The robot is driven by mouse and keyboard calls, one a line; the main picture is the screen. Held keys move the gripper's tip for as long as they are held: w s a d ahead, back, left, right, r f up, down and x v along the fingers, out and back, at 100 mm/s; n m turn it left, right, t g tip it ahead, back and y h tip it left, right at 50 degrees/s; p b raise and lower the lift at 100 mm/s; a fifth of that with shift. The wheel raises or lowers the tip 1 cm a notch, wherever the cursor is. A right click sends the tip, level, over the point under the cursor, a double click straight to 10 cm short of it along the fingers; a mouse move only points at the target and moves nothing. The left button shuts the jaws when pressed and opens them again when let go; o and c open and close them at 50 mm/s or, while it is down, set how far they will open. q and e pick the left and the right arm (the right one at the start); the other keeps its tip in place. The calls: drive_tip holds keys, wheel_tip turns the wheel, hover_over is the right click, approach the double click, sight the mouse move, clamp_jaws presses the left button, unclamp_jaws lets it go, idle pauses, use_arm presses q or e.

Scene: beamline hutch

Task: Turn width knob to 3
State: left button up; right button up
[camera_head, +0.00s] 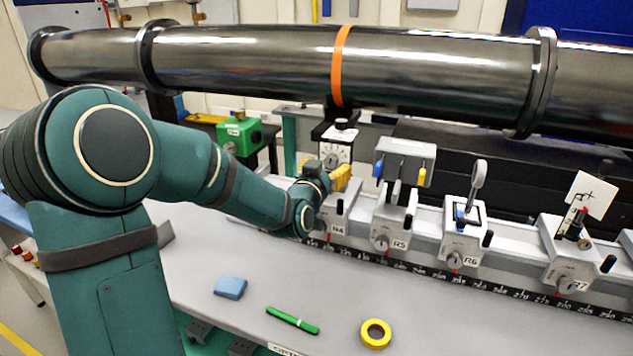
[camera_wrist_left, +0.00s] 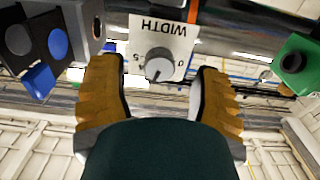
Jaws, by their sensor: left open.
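The width knob (camera_wrist_left: 159,62) is a grey round knob on a white plate marked WIDTH (camera_wrist_left: 165,28), upside down in the left wrist view. In the head view the white dial plate (camera_head: 337,153) sits below the big pipe, partly hidden by my gripper. My left gripper (camera_head: 335,177) has yellow fingers, also seen in the left wrist view (camera_wrist_left: 160,88). It is open, one finger on each side below the knob, apparently not gripping it. My right gripper is not in view.
A rail with carriages R4 to R7 (camera_head: 462,240) runs right of my gripper. A grey box with blue and yellow parts (camera_head: 403,162) stands close by. A large pipe (camera_head: 240,60) crosses above. A blue block (camera_head: 230,287), green pen (camera_head: 292,320) and yellow tape roll (camera_head: 376,333) lie in front.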

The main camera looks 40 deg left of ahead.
use_arm(q)
drive_tip(key=v, duration=0.9)
drive_tip(key=shift+s, duration=0.1)
